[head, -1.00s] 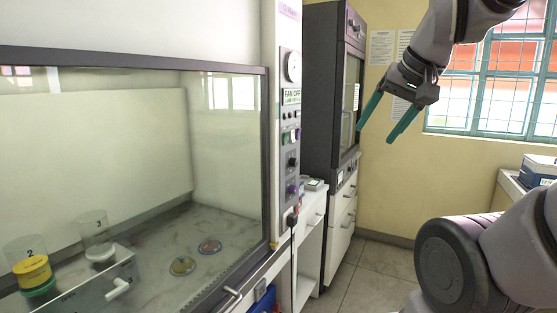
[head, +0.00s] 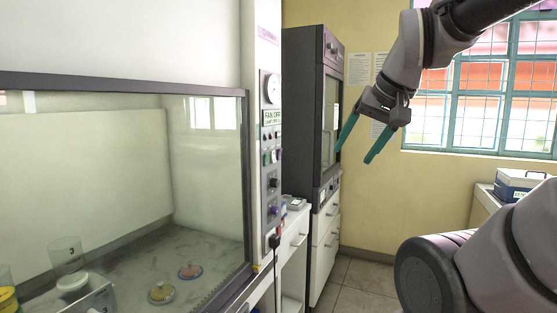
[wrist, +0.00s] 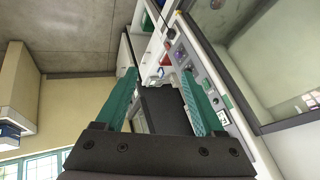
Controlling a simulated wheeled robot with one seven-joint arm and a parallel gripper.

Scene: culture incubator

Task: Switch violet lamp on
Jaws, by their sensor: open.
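The control panel (head: 271,150) is on the right post of the glass-fronted cabinet, with a dial, a FAN OFF label, small buttons and knobs. A violet knob (head: 274,210) is low on the panel, below a black knob (head: 273,183). No lit violet lamp is evident. My gripper (head: 354,155) is open and empty, pointing down, to the right of the panel and apart from it. In the wrist view the green fingers (wrist: 160,76) are spread, and the panel (wrist: 198,75) lies tilted just beyond the right finger.
The cabinet's glass front (head: 150,150) fills the left, with dishes (head: 162,292) inside. A grey fume cupboard (head: 305,120) stands behind the gripper. A white drawer unit (head: 292,240) is beside the post. Floor (head: 365,285) is clear. A blue-white box (head: 518,183) is at right.

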